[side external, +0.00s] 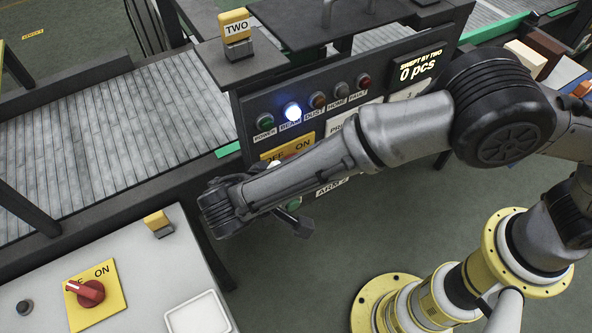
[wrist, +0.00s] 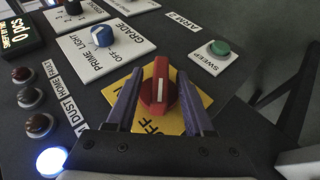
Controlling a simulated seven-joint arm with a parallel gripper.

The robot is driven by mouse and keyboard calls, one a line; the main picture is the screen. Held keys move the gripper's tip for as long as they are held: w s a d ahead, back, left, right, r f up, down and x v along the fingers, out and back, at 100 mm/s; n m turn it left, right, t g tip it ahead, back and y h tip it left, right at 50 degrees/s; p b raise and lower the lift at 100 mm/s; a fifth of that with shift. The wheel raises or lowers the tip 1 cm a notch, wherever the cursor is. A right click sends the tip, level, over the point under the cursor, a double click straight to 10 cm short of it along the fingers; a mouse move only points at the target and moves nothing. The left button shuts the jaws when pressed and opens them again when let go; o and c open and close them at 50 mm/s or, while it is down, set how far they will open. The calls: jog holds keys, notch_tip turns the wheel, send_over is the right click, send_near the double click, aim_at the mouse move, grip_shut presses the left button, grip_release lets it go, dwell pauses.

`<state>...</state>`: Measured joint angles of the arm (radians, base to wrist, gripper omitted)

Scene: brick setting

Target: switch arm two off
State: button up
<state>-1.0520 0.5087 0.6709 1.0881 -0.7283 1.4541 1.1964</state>
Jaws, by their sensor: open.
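Panel TWO carries a red rotary knob (wrist: 159,85) on a yellow OFF/ON plate (wrist: 177,123). In the wrist view the knob stands between the two fingers of my open gripper (wrist: 160,76), with a gap visible on the left. Contact on the right is unclear. The knob's white mark runs roughly up and down the picture. OFF shows below the knob; ON is not readable there. In the side view part of the yellow plate (side external: 273,155) shows with ON readable; my arm covers most of its knob and my fingertips.
A blue-white BEAM lamp (side external: 292,112) is lit, and a display (side external: 416,70) reads 0 pcs. The wrist view shows a blue knob (wrist: 101,36) and a green button (wrist: 219,48) nearby. Another red knob (side external: 90,291) sits on the light desk at left.

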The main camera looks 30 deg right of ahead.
notch_tip(320, 180, up, 9)
jog(key=s+a, duration=0.1)
jog(key=a, duration=0.1)
dwell(0.3)
dwell(0.3)
jog(key=d+r, duration=0.1)
jog(key=d, duration=0.2)
jog(key=w+d+r+g+y, duration=0.1)
jog(key=d+r, duration=0.1)
jog(key=d, duration=0.1)
jog(key=d+r+g+y, duration=0.1)
jog(key=d+r, duration=0.1)
jog(key=d, duration=0.2)
jog(key=shift+w+r, duration=0.25)
jog(key=s+d+r+g+y, duration=0.1)
jog(key=s+d+r, duration=0.1)
jog(key=d, duration=0.4)
jog(key=s+d+r+y, duration=0.1)
jog(key=d+r+y, duration=0.1)
jog(key=d, duration=0.3)
jog(key=s+d+f+m+t+y, duration=0.1)
jog(key=s+d+m+t+y, duration=0.1)
jog(key=s+d, duration=0.9)
jog(key=s+t+y, duration=0.1)
jog(key=s, duration=0.3)
jog(key=shift+f+t+y, duration=0.15)
jog(key=shift+t+y, duration=0.15)
